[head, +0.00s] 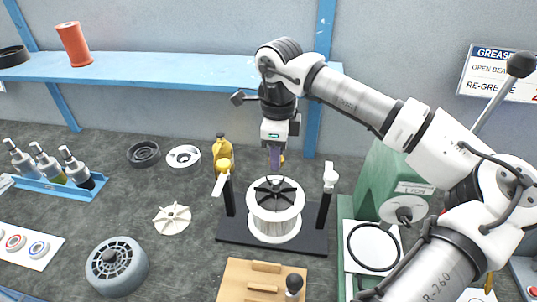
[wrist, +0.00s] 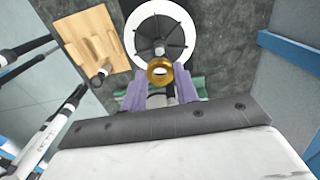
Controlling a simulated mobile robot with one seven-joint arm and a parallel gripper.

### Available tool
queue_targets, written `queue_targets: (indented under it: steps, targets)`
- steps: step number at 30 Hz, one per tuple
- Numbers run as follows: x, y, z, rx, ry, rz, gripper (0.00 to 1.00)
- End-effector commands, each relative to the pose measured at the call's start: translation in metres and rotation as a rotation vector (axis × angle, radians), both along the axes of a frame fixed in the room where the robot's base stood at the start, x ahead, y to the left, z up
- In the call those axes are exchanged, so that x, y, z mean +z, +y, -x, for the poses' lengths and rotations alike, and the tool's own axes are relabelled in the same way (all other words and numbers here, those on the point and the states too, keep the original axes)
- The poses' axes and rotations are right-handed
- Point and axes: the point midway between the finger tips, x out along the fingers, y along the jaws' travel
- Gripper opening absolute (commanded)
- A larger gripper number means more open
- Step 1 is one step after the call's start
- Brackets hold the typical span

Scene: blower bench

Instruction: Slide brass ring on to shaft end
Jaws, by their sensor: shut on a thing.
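My gripper (head: 275,165) points down above the white fan drum (head: 274,215) with its black spoked top. In the wrist view its purple fingers (wrist: 160,92) are shut on the brass ring (wrist: 160,81), held at the fingertips. The shaft end (wrist: 159,50) shows at the hub of the black spokes, just beyond the ring's far edge in that view. The ring appears apart from the shaft and offset to one side; the height gap is hard to judge. In the head view the ring is mostly hidden by the fingers.
A yellow bottle (head: 222,152) stands behind left. A wooden block (head: 240,278) lies in front. A green machine (head: 385,180) stands right, and a blue shelf (head: 150,68) runs behind.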

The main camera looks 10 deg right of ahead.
Motion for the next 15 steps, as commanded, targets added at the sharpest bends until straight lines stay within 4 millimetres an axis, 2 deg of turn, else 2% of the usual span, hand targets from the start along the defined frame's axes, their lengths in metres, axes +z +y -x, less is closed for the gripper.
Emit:
queue_targets:
  steps: [12,15]
  targets:
    - [-0.0022,0.0004,-0.0001,-0.001,-0.001,0.001,0.06]
    - [-0.0093,0.0005,0.0001,0.0,0.0,0.0,0.06]
